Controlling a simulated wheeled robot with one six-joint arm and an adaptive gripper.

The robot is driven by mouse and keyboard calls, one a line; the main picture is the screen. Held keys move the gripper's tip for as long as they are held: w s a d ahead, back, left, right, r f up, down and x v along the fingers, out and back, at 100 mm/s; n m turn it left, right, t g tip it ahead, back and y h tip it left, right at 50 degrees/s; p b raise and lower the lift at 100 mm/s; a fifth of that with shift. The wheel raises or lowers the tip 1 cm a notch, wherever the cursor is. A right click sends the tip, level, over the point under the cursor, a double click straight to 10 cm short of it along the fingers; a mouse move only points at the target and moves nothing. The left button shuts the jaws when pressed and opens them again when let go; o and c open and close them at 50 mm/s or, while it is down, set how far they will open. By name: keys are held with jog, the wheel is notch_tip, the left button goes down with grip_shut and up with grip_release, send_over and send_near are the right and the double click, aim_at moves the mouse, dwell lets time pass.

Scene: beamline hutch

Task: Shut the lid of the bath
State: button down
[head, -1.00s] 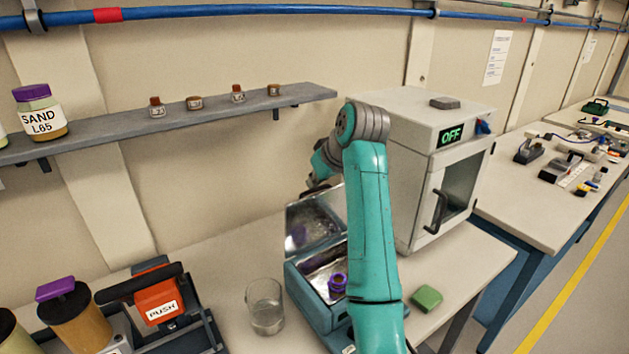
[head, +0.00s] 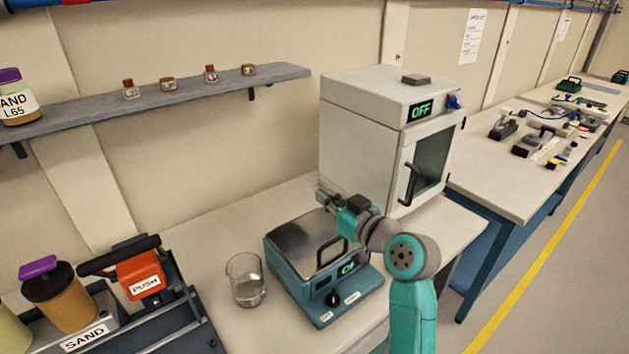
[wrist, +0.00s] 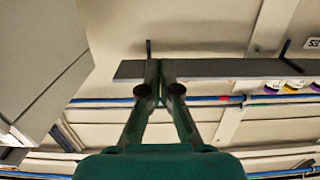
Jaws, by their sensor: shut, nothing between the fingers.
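The bath (head: 318,295) is a teal box on the bench with a knob and a small lit display on its front. Its lid (head: 303,243), shiny metal with a dark handle (head: 332,250), lies down flat over the top. My gripper (head: 322,197) is above the back right of the lid, seemingly clear of it. In the wrist view its two fingers (wrist: 159,80) are together with nothing between them. My arm hides the right side of the bath.
A glass beaker (head: 246,280) stands just left of the bath. A white oven (head: 385,135) reading OFF stands behind it to the right. A wall shelf (head: 180,100) carries several small jars. An orange PUSH device (head: 140,280) is at the left.

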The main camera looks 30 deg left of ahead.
send_over(341, 258)
jog(key=shift+y, duration=0.4)
jog(key=f, duration=0.7)
jog(key=shift+w+a+f, duration=0.1)
jog(key=shift+w+a, duration=0.05)
jog(key=shift+a, duration=0.2)
jog(key=shift+s+d+f, duration=0.1)
jog(key=shift+d+f, duration=0.1)
jog(key=shift+f, duration=0.6)
jog(key=shift+s+d+f, duration=0.1)
jog(key=shift+d+f, duration=0.05)
jog(key=shift+f, duration=0.6)
jog(key=shift+r, duration=0.1)
notch_tip(341, 258, up, 5)
jog(key=s+d+f, duration=0.3)
jog(key=d+f, duration=0.1)
jog(key=d, duration=0.4)
jog(key=shift+s+d+f, duration=0.25)
jog(key=shift+d+f, duration=0.05)
